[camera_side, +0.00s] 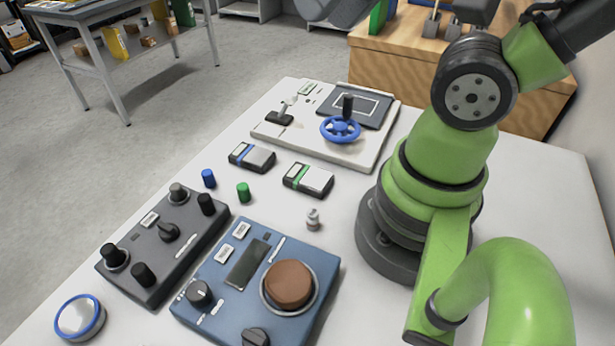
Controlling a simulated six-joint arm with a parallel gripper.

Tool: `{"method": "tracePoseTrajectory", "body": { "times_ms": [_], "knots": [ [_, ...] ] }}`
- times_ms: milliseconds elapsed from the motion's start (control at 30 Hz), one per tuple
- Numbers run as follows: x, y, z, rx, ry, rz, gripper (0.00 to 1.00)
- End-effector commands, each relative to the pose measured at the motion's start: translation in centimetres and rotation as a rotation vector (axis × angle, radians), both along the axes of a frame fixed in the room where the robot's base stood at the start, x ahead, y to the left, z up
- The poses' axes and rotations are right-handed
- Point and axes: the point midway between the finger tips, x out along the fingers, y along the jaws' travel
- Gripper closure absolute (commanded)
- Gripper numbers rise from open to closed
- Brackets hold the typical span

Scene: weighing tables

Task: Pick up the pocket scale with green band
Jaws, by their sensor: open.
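The pocket scale with green band (316,181) lies flat on the white table. It is a small dark box with a light grey top and a green stripe near its left end. A similar pocket scale with a blue band (260,158) lies to its left and slightly farther back, apart from it. Nothing covers either scale. My gripper's fingers do not show in this view; my arm rises at the right and leaves the picture at the top.
Behind the scales is a white panel (372,148) with a blue handwheel (340,131). In front are a grey knob box (190,236), a blue device with a brown disc (230,310), a small metal weight (313,219), and green (243,192) and blue (208,178) cylinders. A round blue-rimmed dish (79,317) sits front left.

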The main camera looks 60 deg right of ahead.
Motion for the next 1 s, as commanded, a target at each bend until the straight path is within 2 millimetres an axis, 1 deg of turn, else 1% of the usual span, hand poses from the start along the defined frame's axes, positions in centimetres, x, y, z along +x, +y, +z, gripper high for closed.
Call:
{"method": "tracePoseTrajectory", "body": {
  "times_ms": [133,167,200,267,300,400,633,767,867,967,1000],
  "knots": [
    [0.0,0.0,0.0,0.0,0.0,0.0,0.57],
    [0.0,0.0,0.0,0.0,0.0,0.0,0.53],
    [0.0,0.0,0.0,0.0,0.0,0.0,0.44],
    [0.0,0.0,0.0,0.0,0.0,0.0,0.3],
    [0.0,0.0,0.0,0.0,0.0,0.0,0.21],
    [0.0,0.0,0.0,0.0,0.0,0.0,0.0],
    [0.1,0.0,-0.1,-0.008,0.003,0.007,0.0],
    [1.2,-0.6,-1.1,-0.099,0.034,0.092,0.0],
    [2.8,-1.5,-2.9,-0.237,0.085,0.248,0.0],
    [4.4,-2.7,-5.5,-0.392,0.15,0.472,0.0],
    [5.0,-3.2,-6.6,-0.448,0.175,0.571,0.0]
  ]
}}
